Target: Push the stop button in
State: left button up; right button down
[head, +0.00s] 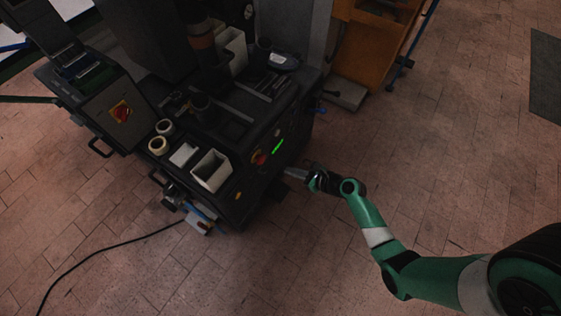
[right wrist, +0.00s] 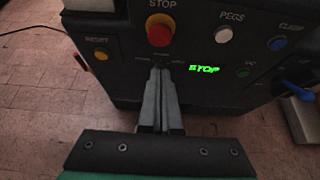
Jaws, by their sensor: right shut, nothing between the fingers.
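The stop button (right wrist: 159,32) is a red knob on a yellow base, below the word STOP on the dark machine's front panel. In the head view the red and yellow button (head: 259,158) shows on the machine's front. My right gripper (right wrist: 160,72) is shut and empty. Its fingertips point at the panel just below the button, and I cannot tell whether they touch the panel. In the head view the right gripper (head: 288,171) is right of and slightly below the button. My left gripper is not in view.
A white open box (head: 211,170) stands on the machine. The brick floor right of the machine is clear.

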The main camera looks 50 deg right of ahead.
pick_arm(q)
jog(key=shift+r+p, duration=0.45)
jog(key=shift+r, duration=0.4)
pick_arm(e)
jog(key=v, duration=0.3)
jog(key=shift+s, duration=0.15)
jog(key=shift+s, duration=0.1)
